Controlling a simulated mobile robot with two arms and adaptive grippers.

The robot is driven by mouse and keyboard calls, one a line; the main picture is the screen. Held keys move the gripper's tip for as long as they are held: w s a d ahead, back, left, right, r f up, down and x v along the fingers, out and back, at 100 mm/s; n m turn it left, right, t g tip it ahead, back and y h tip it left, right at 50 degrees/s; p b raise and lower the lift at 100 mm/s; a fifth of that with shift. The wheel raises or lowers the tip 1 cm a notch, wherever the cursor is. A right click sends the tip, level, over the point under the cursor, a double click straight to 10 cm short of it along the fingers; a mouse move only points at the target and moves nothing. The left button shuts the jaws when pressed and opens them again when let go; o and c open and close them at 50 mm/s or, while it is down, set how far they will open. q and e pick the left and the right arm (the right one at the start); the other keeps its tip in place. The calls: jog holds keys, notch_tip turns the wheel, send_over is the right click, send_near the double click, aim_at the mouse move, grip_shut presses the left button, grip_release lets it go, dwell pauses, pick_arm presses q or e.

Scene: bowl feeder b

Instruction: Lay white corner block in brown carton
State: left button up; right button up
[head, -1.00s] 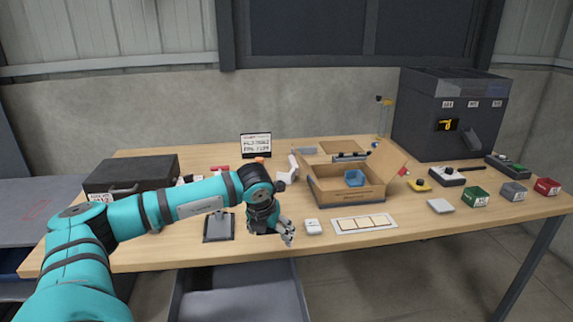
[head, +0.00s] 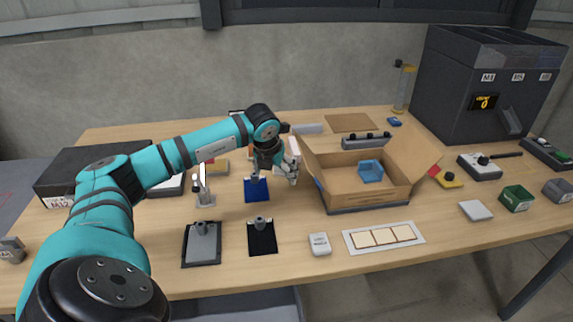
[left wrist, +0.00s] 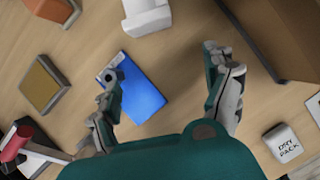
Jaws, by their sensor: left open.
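The white corner block (head: 294,147) stands on the table just left of the carton, partly hidden behind my left gripper in the head view. It also shows at the top edge of the left wrist view (left wrist: 147,15), cut off by the frame. The brown carton (head: 368,201) stands open with flaps spread and a blue open bin (head: 370,171) inside; its side fills the upper right of the left wrist view (left wrist: 275,35). My right gripper is out of view.
A white dry pack (head: 320,243) and a tray with cream tiles (head: 384,236) lie in front of the carton. A dark feeder machine (head: 480,85) stands at the back right.

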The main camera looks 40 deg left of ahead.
pick_arm(q)
jog(key=w, duration=0.1)
jog(key=w+a, duration=0.1)
jog(key=w, duration=0.1)
jog(key=shift+w+a+f, duration=0.15)
jog(key=shift+w+a, duration=0.1)
jog(key=shift+a, duration=0.1)
jog(key=shift+w+a+p, duration=0.1)
jog(key=shift+w+p, duration=0.15)
jog(key=shift+p, duration=0.05)
jog(key=w, duration=0.1)
jog(key=w+a, duration=0.1)
jog(key=w, duration=0.1)
jog(key=shift+a+p, duration=0.2)
jog(key=shift+p, duration=0.2)
jog(key=x, duration=0.2)
jog(key=shift+w+a+f, duration=0.1)
jog(key=shift+f, duration=0.3)
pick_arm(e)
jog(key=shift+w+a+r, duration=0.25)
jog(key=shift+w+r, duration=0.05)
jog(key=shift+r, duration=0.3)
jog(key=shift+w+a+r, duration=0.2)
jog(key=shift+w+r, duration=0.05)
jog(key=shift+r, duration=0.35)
pick_arm(q)
jog(key=shift+c, duration=0.3)
jog(key=c, duration=1.1)
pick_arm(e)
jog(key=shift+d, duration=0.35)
